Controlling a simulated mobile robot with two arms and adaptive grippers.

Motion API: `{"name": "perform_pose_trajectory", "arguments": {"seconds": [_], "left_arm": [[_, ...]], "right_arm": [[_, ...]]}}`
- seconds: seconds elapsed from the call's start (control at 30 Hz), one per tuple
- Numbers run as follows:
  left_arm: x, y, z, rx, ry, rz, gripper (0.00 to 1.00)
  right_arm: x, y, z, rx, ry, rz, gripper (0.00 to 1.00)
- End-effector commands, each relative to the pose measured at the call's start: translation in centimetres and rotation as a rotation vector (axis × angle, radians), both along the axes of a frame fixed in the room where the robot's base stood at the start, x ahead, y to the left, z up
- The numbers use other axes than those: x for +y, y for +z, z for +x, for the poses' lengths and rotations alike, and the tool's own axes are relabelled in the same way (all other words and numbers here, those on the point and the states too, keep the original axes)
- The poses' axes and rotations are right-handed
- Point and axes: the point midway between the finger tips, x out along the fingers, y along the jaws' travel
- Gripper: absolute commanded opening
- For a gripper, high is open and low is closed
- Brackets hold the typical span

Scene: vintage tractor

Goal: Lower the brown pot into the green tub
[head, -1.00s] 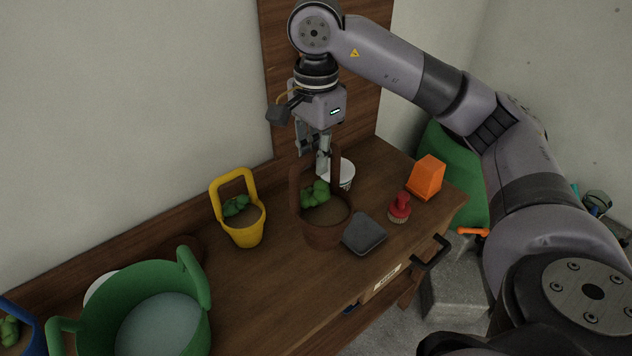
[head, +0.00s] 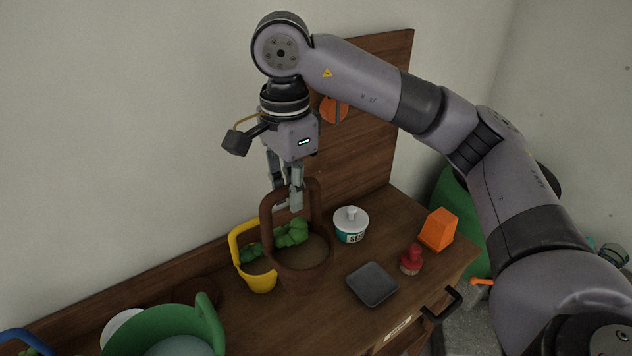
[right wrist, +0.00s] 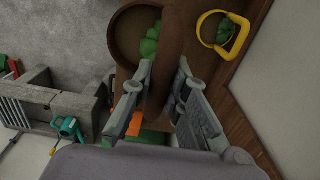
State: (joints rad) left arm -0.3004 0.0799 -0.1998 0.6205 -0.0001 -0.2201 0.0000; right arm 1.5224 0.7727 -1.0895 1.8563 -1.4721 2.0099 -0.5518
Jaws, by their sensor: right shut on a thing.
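The brown pot (head: 303,279), with green leaves and a tall arched handle, is upright in the head view. My right gripper (head: 288,203) is shut on the top of its handle. The pot appears lifted over the bench and partly covers the yellow pot behind it. In the right wrist view the handle (right wrist: 168,50) runs between my fingers, with the pot body beyond them. The green tub (head: 165,322) stands at the lower left of the head view, holding pale water. It is cut off by the bottom edge. My left gripper is not in view.
The yellow pot (head: 260,278) stands left of the brown pot. A white and teal lidded tub (head: 351,226), a dark grey pad (head: 372,284), a red brush (head: 411,260) and an orange block (head: 437,230) are to the right. A blue handle (head: 25,338) shows at far left.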

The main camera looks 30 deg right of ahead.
Motion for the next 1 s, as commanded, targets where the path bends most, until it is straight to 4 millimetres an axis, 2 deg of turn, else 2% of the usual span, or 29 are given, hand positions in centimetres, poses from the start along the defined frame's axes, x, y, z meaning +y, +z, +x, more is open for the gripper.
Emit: {"name": "perform_pose_trajectory", "arguments": {"seconds": [0.03, 0.37, 0.63, 1.0], "left_arm": [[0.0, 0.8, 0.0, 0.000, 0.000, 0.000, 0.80], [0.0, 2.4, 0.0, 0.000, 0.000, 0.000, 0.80], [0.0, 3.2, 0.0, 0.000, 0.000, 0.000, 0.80], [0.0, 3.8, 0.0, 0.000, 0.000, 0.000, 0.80]], "right_arm": [[1.0, 0.9, 0.1, -0.003, 0.005, 0.001, 0.00], [6.7, 3.2, 0.5, -0.003, 0.003, 0.001, 0.00], [11.5, 4.5, 0.8, -0.003, 0.003, 0.001, 0.00], [18.3, 5.1, 1.2, -0.002, 0.002, 0.000, 0.00]]}}
